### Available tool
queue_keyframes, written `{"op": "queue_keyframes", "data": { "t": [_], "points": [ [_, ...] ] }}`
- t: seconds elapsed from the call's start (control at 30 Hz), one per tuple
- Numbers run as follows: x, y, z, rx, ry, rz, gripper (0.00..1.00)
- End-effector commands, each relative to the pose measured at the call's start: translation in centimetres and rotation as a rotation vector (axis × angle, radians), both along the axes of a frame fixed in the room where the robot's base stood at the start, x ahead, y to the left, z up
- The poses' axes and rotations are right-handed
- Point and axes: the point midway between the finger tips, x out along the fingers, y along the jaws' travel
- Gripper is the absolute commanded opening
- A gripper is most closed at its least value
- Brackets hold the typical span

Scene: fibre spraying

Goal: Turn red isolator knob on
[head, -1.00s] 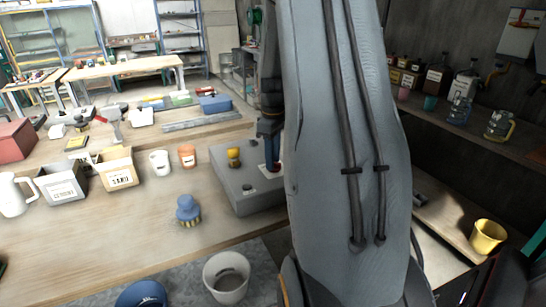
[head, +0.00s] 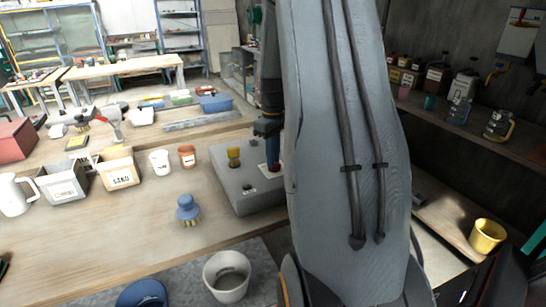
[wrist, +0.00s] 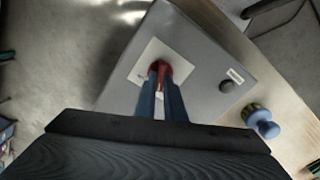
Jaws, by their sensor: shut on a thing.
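The grey control box (head: 232,189) sits on the wooden bench, partly hidden in the head view by my arm. The red isolator knob (wrist: 161,67) is on a white plate (wrist: 146,60) on top of the box; in the head view only a bit of red shows under my gripper (head: 270,165). In the wrist view, the two blue fingers of my gripper (wrist: 162,92) come down onto the red knob and are shut on it. How far the knob is turned cannot be made out.
A white bucket (head: 227,276) is below the bench edge.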

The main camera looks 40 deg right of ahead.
Motion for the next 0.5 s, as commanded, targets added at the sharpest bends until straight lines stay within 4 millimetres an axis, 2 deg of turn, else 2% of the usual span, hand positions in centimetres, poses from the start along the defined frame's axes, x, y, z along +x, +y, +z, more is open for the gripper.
{"op": "queue_keyframes", "data": {
  "t": [0.5],
  "points": [
    [0.04,-0.26,0.08,0.0,-0.001,-0.487,0.0]
  ]
}}
